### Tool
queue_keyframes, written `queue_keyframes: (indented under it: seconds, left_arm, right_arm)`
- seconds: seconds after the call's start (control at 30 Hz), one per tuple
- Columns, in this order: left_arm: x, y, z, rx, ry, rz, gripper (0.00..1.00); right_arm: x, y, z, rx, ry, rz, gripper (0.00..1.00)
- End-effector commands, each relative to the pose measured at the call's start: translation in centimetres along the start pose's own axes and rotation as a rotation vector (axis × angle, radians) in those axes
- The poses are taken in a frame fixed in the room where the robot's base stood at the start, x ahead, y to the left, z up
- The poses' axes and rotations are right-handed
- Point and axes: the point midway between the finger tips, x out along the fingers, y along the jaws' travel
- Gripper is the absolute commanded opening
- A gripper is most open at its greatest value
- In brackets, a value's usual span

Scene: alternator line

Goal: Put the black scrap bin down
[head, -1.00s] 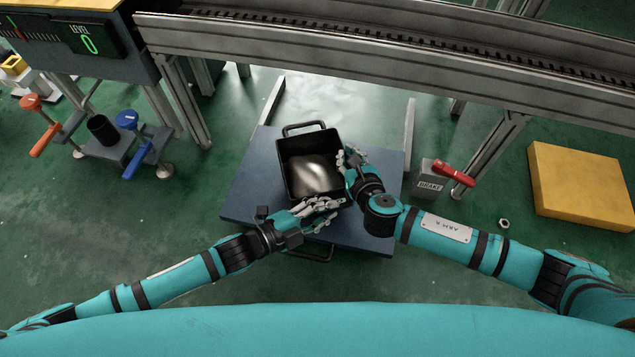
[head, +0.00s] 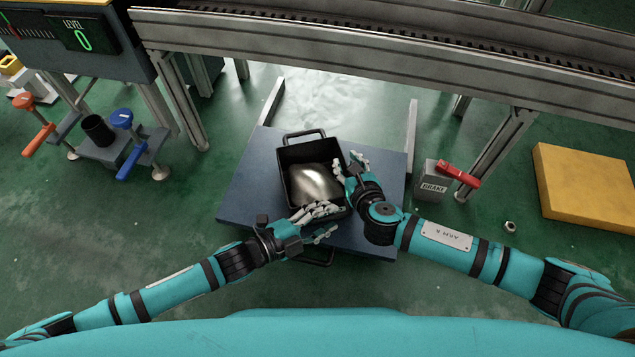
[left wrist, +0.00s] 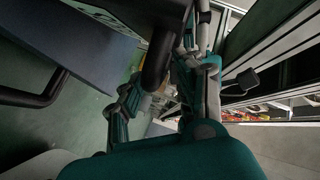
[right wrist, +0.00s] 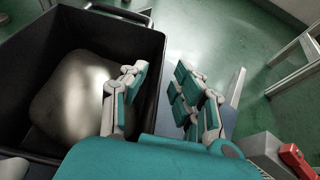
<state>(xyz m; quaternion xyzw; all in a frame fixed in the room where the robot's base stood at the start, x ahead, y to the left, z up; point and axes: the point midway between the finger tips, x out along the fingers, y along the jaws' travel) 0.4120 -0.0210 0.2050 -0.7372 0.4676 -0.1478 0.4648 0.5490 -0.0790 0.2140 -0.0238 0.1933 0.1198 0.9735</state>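The black scrap bin (head: 286,180) sits upright over the blue platform (head: 245,185), apparently resting on it, with a shiny, rounded metal-looking mass (head: 315,183) inside. My right gripper (head: 352,168) is at the bin's right wall. In the right wrist view its fingers (right wrist: 155,95) are spread, one over the bin side (right wrist: 140,60) and the others outside, with a gap between. My left gripper (head: 322,222) is at the bin's near edge, fingers apart. In the left wrist view a dark bar (left wrist: 158,62) of the bin lies between the spread fingers (left wrist: 165,100); contact is unclear.
A brake box (head: 432,185) with a red lever stands right of the platform. A conveyor frame (head: 350,62) crosses behind. A yellow block (head: 585,187) and a nut (head: 510,227) lie on the floor at right. A clamp fixture (head: 115,145) stands at left.

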Motion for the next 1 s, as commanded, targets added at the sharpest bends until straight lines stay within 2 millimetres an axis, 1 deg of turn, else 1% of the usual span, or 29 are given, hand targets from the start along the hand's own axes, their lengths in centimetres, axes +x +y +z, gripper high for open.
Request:
queue_keyframes:
  seconds: [0.07, 0.17, 0.4, 0.5, 0.6, 0.7, 0.83, 0.93, 1.0]
  left_arm:
    - [-0.5, 0.0, 0.1, 0.0, -0.002, 0.001, 0.37]
    - [-1.8, 0.1, 0.1, 0.0, -0.002, 0.002, 0.37]
    - [-7.0, 0.2, 0.1, -0.001, -0.003, 0.004, 0.37]
    - [-8.9, 0.2, 0.1, -0.001, -0.002, 0.004, 0.37]
    - [-10.4, 0.2, 0.0, -0.001, -0.002, 0.004, 0.37]
    - [-11.4, 0.1, 0.0, -0.001, -0.001, 0.002, 0.37]
    - [-12.0, 0.1, 0.0, 0.0, 0.0, 0.002, 0.37]
    - [-12.0, 0.1, 0.0, 0.0, 0.0, 0.002, 0.37]
    - [-12.0, 0.1, 0.0, 0.0, 0.0, 0.001, 0.37]
  right_arm:
    - [0.0, 0.0, 0.0, 0.0, 0.001, 0.0, 0.29]
    - [0.0, 0.0, 0.0, 0.0, 0.001, 0.0, 0.29]
    - [0.0, 0.0, -0.1, 0.0, 0.001, 0.0, 0.29]
    - [0.0, 0.0, -0.1, 0.0, 0.001, 0.0, 0.29]
    - [0.0, 0.0, -0.1, 0.0, 0.001, 0.0, 0.29]
    - [0.0, 0.0, -0.1, 0.0, 0.001, 0.0, 0.29]
    - [-0.4, 0.0, -0.1, -0.001, 0.002, 0.001, 0.29]
    - [-1.5, 0.0, -0.2, 0.0, 0.003, 0.001, 0.29]
    - [-2.8, 0.0, -0.1, 0.001, 0.002, 0.002, 0.29]
